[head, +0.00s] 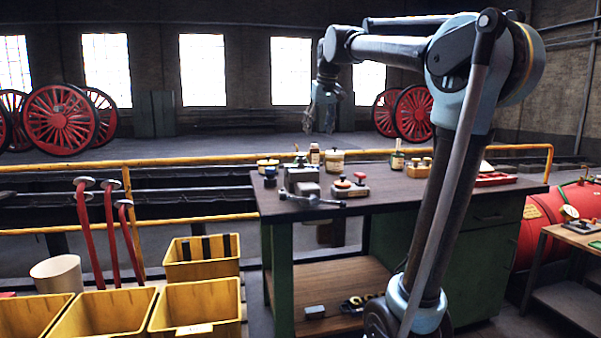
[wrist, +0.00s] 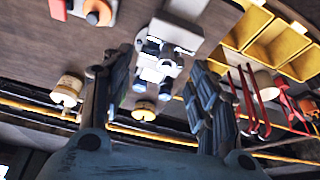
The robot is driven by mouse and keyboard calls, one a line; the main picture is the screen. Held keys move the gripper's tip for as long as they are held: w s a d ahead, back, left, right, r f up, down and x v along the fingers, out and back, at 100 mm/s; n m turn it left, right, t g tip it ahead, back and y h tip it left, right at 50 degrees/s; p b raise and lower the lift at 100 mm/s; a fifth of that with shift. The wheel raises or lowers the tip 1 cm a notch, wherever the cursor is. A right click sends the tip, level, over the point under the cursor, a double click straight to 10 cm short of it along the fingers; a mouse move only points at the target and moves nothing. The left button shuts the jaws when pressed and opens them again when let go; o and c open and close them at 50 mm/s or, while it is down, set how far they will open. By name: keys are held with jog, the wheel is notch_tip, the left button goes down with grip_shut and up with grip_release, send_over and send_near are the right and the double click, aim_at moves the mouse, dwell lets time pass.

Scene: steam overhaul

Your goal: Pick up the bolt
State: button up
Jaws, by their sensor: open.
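I cannot pick out a bolt for certain in either view. Small dark items (head: 270,177) stand at the left end of the workbench (head: 385,200), too small to identify. My gripper (head: 322,125) hangs fingers down, raised well above the bench in the head view. In the wrist view my gripper (wrist: 158,85) has its two dark fingers spread apart, with nothing held between them. A grey vise (head: 301,180) is on the bench's left part. In the wrist view the vise (wrist: 178,35) shows between and beyond the fingers.
Jars (head: 334,161) and bottles (head: 397,158) stand along the bench's back. Yellow bins (head: 197,304) and red levers (head: 92,235) are left of the bench. A yellow rail (head: 200,159) runs behind. The bench's front middle is clear.

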jog(key=w+a+r, duration=0.3)
send_over(301, 158)
jog(key=f, duration=1)
jog(key=shift+w+d+f, duration=0.1)
jog(key=shift+d+f, duration=0.2)
jog(key=shift+s+x, duration=0.2)
jog(key=shift+x, duration=1.15)
jog(key=shift+s+x, duration=0.15)
jog(key=shift+x, duration=1.2)
jog(key=shift+d+f, duration=0.1)
jog(key=shift+f, duration=0.05)
grip_shut()
